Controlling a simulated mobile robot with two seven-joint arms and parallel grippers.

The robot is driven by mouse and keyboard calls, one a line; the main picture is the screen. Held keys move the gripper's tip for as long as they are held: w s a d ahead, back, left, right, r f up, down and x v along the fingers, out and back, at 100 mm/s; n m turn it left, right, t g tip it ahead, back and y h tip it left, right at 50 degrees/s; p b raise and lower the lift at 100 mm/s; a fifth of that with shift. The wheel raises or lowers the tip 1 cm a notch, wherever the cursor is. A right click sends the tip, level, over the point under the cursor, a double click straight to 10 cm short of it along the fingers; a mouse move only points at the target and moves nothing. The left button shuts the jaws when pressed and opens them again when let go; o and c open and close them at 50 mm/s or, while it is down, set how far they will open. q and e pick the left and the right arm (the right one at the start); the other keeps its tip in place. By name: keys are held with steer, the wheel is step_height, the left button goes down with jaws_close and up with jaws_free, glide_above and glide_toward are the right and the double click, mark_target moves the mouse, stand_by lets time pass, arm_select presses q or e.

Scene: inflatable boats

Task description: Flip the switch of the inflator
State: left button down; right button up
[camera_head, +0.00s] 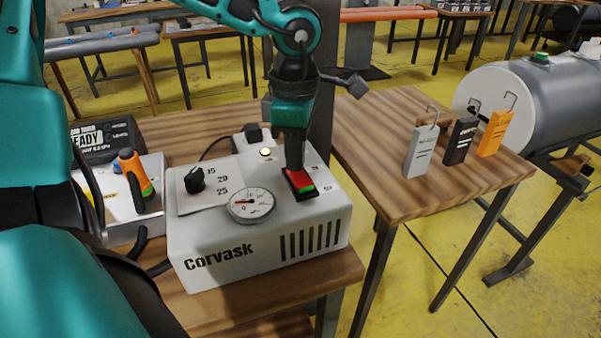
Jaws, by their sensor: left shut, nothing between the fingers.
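The inflator is a white box (200,262) marked "Corvask" on a wooden table, with a black knob (195,180), a round gauge (251,205) and a lit yellowish lamp (265,152) on top. Its switch is a red rocker (303,185) in a black frame with a green part, near the right end of the top. My left gripper (295,168) points straight down with its fingers together, its tip at the far edge of the switch. It hides part of the switch, and I cannot tell whether it is touching. My right gripper is not in the picture.
An orange and black tool (135,175) and a dark "READY" unit (105,137) are left of the inflator. A table at right bears grey (421,150), black (460,141) and orange (495,132) tags with hooks. A grey tank (560,100) is at far right.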

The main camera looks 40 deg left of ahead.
arm_select(q)
step_height(320, 180, up, 6)
steer(key=p, duration=0.3)
steer(key=shift+r, duration=0.25)
stand_by(0.6)
